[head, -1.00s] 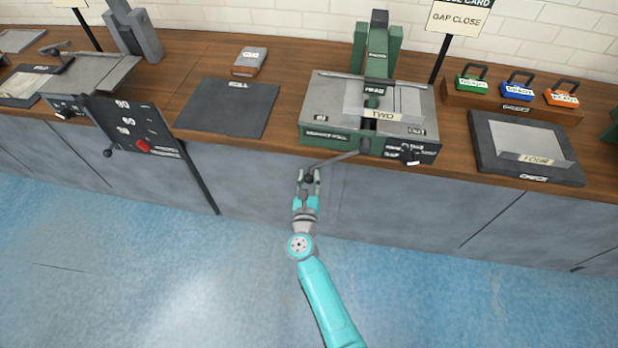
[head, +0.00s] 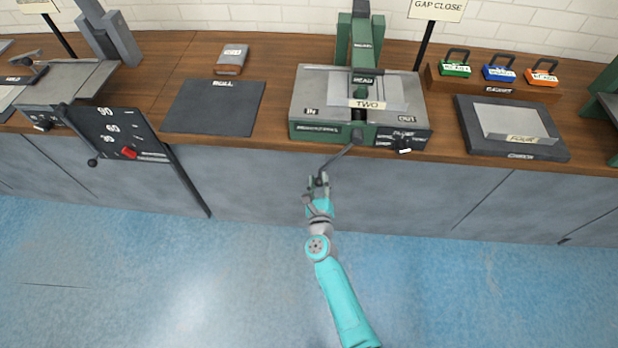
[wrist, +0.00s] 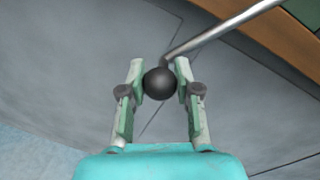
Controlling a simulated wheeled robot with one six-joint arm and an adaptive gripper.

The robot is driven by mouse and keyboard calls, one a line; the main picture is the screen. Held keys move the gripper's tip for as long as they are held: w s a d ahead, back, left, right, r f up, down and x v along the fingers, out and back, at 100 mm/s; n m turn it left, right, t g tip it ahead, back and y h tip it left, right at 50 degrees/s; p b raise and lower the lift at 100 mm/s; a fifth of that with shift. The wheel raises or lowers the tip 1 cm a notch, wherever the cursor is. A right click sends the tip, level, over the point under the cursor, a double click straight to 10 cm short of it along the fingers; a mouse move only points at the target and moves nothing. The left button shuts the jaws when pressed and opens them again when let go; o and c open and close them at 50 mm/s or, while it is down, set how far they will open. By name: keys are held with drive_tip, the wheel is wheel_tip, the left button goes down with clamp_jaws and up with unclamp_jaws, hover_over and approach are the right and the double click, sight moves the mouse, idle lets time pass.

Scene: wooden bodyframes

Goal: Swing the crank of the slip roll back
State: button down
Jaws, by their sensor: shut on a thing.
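The slip roll (head: 305,100) is a green and grey machine on the wooden bench, with a sheet labelled TWO (head: 392,92) on its top. Its crank (head: 340,158) is a grey rod that hangs from the machine's front and slants down to the left. The rod ends in a round black knob, seen large in the wrist view (wrist: 160,84). My gripper (head: 319,184) is shut on the knob, one green finger on each side of it in the wrist view. In the head view my fingers partly hide the knob.
The bench front (head: 250,185) is close behind my gripper. Left are a dark ROLL mat (head: 213,107), a small block (head: 231,60) and another machine's panel (head: 118,130). Right are a black tray (head: 540,152) and coloured padlocks (head: 498,72). The blue floor is clear.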

drive_tip(key=shift+d+f+n+h, duration=0.5)
drive_tip(key=shift+d+f+n, duration=0.6)
drive_tip(key=shift+d+n, duration=4.4)
drive_tip(key=d+r+n+h, duration=0.1)
drive_tip(key=d+r+n, duration=0.2)
drive_tip(key=d, duration=1)
drive_tip(key=shift+s+r+n+g, duration=0.4)
drive_tip(key=shift+r, duration=1.3)
drive_tip(key=shift+d+r, duration=0.1)
drive_tip(key=shift+d, duration=0.05)
drive_tip(key=c, duration=0.8)
unclamp_jaws()
